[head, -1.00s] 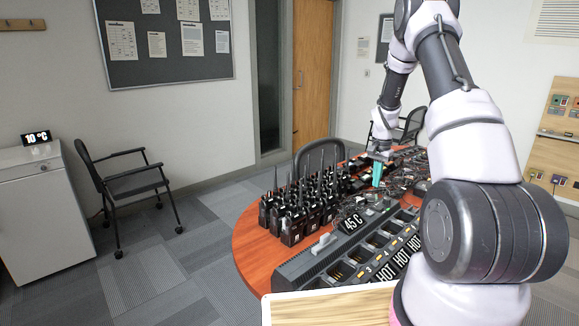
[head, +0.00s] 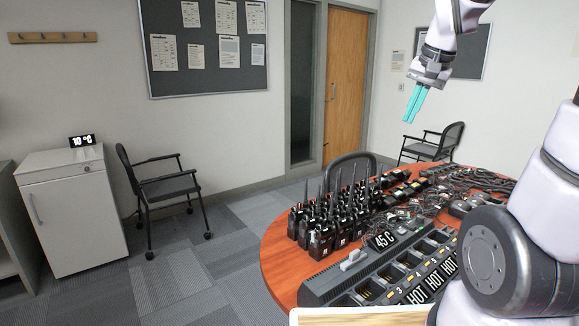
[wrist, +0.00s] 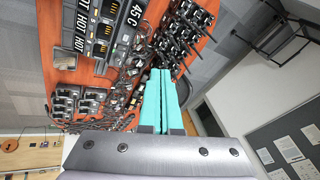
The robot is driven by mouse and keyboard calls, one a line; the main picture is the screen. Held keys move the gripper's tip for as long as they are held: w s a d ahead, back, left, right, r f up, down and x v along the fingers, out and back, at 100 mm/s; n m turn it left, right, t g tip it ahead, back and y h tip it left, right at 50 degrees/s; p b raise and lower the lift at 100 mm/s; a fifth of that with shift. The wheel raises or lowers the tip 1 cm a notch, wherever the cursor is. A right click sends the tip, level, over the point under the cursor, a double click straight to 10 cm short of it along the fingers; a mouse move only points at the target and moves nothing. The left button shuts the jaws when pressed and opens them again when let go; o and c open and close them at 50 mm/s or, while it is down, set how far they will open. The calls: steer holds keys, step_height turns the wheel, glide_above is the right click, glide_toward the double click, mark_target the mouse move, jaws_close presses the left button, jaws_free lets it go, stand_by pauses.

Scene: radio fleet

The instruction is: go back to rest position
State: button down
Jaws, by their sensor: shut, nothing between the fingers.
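My gripper (head: 415,104) is raised well above the far side of the round wooden table (head: 283,262) in the head view. Its two teal fingers lie together, shut with nothing between them. The fingers also show in the wrist view (wrist: 160,100), pointing toward the table from above. My gripper touches nothing.
The table holds several black radios (head: 330,220), a charger bank (head: 330,283) marked "45 C" and "HOT", and tangled cables (head: 480,180). Chairs stand at the left (head: 165,188) and behind the table (head: 435,143). A white cabinet (head: 75,215) stands at far left. Floor between is clear.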

steer(key=s+a+r+n+t, duration=0.1)
steer(key=s+a, duration=0.1)
steer(key=s, duration=0.5)
steer(key=s+a+r+n+t, duration=0.1)
steer(key=s+a+r, duration=0.1)
steer(key=s, duration=0.5)
steer(key=shift+s+a+y, duration=0.15)
steer(key=shift+s+y, duration=0.05)
steer(key=shift+y, duration=0.2)
